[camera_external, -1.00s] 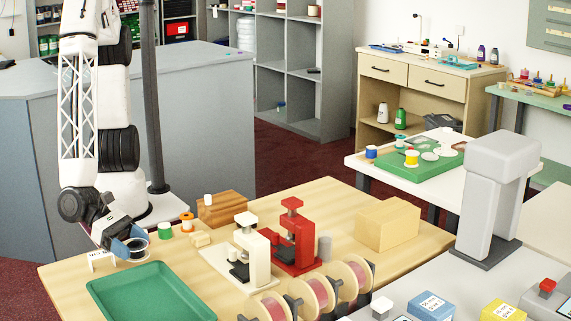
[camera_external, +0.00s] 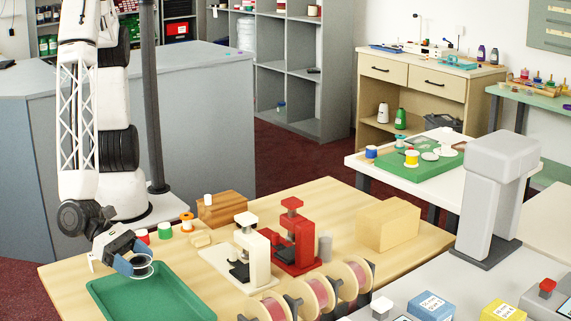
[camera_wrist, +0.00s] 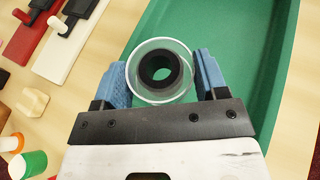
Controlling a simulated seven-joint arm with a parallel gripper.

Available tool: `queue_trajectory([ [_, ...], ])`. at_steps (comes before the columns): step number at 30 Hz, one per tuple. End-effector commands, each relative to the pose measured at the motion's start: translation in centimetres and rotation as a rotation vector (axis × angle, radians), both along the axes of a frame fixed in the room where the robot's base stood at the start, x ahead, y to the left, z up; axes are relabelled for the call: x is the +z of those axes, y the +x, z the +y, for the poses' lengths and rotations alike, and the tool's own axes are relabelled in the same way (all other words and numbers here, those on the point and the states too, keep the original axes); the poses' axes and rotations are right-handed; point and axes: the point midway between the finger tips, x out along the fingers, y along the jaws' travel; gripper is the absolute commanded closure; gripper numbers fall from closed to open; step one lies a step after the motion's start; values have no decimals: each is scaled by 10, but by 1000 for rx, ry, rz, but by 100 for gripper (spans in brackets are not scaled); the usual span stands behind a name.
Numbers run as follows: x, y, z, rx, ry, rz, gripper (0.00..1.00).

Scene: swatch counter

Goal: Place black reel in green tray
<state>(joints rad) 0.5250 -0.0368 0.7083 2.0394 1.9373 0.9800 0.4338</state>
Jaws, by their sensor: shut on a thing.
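The black reel (camera_wrist: 146,68) has a dark hollow core and clear, see-through flanges. In the wrist view it sits between the two blue fingers of my gripper (camera_wrist: 161,76), which is shut on it. The green tray (camera_wrist: 268,62) lies beneath and beyond it, empty where visible. The gap between reel and tray floor is hard to judge.
A green reel (camera_external: 165,231) and an orange reel (camera_external: 187,221) stand behind the tray, with a red one partly hidden. A white press (camera_external: 244,254) and a red press (camera_external: 294,240) stand to the right. Wooden blocks (camera_external: 222,208) sit farther back.

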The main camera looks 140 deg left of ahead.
Motion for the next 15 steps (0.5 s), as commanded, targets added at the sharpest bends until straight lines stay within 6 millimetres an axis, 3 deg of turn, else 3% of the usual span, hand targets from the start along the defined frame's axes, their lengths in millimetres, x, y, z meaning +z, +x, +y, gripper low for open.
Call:
queue_trajectory([
  [15,-8,73,-22,1,1,1,56],
])
